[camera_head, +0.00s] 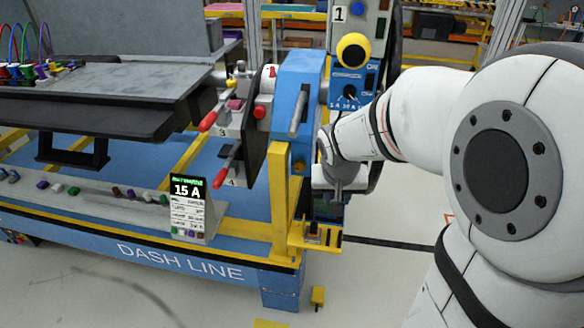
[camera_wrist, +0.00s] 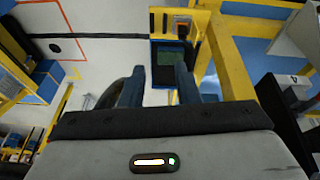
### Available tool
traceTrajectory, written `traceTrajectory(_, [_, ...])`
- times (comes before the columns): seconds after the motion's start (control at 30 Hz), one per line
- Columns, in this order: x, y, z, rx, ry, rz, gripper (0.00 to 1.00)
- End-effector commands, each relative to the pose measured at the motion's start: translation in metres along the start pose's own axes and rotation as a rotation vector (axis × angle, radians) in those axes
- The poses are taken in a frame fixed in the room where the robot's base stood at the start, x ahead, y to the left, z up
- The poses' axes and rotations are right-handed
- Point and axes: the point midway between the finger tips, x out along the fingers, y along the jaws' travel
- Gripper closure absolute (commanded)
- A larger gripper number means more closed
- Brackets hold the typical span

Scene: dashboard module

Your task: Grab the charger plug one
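A small dark piece with an orange top (camera_head: 314,229) stands on the yellow bracket (camera_head: 297,243) low at the table's right corner; it may be charger plug one, but no label is readable. In the wrist view a small orange and grey piece (camera_wrist: 183,29) sits at the top, beyond a dark box with a greenish face (camera_wrist: 171,56). I cannot tell whether it is the same piece. My gripper (camera_wrist: 158,82) has its two dark blue fingers apart with nothing visibly held. In the head view my wrist is above the bracket, and the fingers are not clear.
The blue "DASH LINE" table (camera_head: 190,254) carries a 15 A sign (camera_head: 188,208). A blue post (camera_head: 297,85), red-handled levers (camera_head: 222,178) and a yellow upright (camera_head: 280,200) crowd my wrist's left. A control panel (camera_head: 350,80) stands behind. Floor to the right is partly clear.

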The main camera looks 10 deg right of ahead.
Motion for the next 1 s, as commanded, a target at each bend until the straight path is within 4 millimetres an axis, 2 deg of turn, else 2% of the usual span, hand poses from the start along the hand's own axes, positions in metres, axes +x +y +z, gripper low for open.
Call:
traceTrajectory(0.03, [0.051, -0.009, -0.004, 0.014, 0.003, 0.006, 0.71])
traceTrajectory(0.1, [0.092, -0.020, -0.016, 0.041, 0.021, 0.007, 0.71])
traceTrajectory(0.2, [0.145, -0.035, -0.028, 0.071, 0.041, 0.001, 0.71])
traceTrajectory(0.3, [0.184, -0.048, -0.036, 0.094, 0.055, -0.009, 0.71])
traceTrajectory(0.43, [0.213, -0.058, -0.041, 0.113, 0.065, -0.021, 0.71])
traceTrajectory(0.7, [0.244, -0.061, -0.045, 0.120, 0.067, -0.025, 0.71])
traceTrajectory(0.87, [0.256, -0.061, -0.046, 0.119, 0.068, -0.025, 0.71])
traceTrajectory(1.0, [0.277, -0.061, -0.046, 0.119, 0.067, -0.025, 0.71])
